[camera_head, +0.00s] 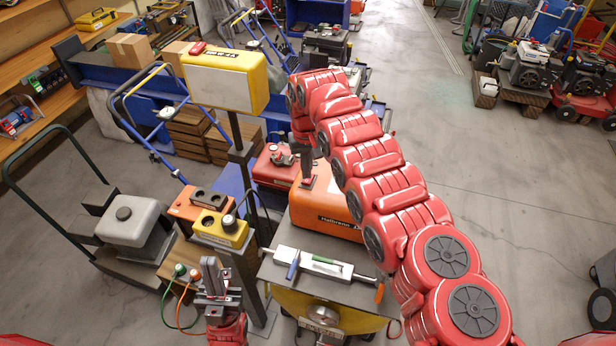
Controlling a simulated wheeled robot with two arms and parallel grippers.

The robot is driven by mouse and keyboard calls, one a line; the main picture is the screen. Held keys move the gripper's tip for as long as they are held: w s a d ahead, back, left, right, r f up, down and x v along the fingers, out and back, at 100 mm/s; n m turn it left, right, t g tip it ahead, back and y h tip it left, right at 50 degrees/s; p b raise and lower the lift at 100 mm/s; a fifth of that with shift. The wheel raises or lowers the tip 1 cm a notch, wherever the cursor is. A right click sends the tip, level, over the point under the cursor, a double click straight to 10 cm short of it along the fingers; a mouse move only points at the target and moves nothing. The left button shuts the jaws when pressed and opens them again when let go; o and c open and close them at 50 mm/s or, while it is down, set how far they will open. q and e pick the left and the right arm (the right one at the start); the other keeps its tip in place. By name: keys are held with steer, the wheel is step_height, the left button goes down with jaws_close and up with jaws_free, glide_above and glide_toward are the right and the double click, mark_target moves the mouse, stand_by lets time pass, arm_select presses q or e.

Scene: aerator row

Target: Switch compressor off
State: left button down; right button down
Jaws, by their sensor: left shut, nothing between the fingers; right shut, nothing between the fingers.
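An orange housing (330,216) lettered "Halbrenn" stands in the middle behind a grey work top; I take it to be the compressor, but cannot be sure. My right gripper (308,176) points down at the housing's top left, by a small red part (308,184). Its fingers look shut, and I cannot tell whether they touch that part. My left gripper (211,272) is shut and empty, pointing up in front of a yellow control box (222,228) with dark round knobs. My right arm hides part of the orange housing.
A grey top (290,284) holds a metal tool and a screwdriver. A yellow box (224,82) on a post stands behind my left gripper. A cart with a grey tank (130,222) is at left. Green and orange cables (180,290) hang nearby.

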mark_target(306, 181)
steer(key=shift+s+f+b, duration=0.1)
steer(key=shift+f+b, duration=0.55)
steer(key=shift+f, duration=0.4)
stand_by(0.9)
steer(key=shift+r, duration=0.1)
steer(key=shift+w+r, duration=0.2)
steer(key=shift+r, duration=0.6)
steer(key=shift+s+r, duration=0.15)
steer(key=shift+r, duration=2.5)
steer(key=shift+f, duration=0.1)
